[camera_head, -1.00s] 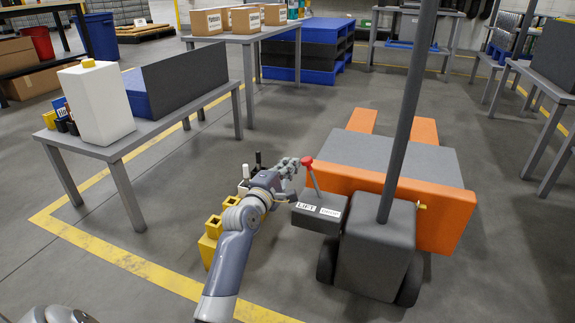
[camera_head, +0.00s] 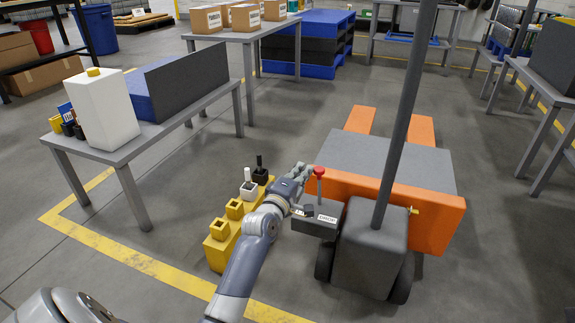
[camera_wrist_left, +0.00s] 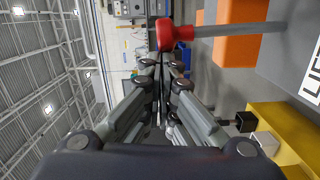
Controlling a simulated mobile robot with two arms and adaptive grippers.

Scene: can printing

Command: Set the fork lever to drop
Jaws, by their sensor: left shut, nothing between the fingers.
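The fork lever's red knob (camera_head: 319,171) stands on a short shaft above a dark control box (camera_head: 318,222) on the orange pallet truck. The lever looks about upright. A white label (camera_head: 327,219) shows on the box's right part; the left part is partly covered by my gripper. My left gripper (camera_head: 303,171) is shut and empty, just left of the knob. In the left wrist view, the fingers (camera_wrist_left: 161,95) are together and the knob (camera_wrist_left: 173,34) is just beyond their tips. I cannot tell whether they touch. My right gripper is not in view.
A dark post (camera_head: 408,110) rises from the truck right of the lever. A yellow holder (camera_head: 217,252) with black and white handled tools stands on the floor left of my arm. A grey table (camera_head: 130,150) stands further left. Open floor lies between.

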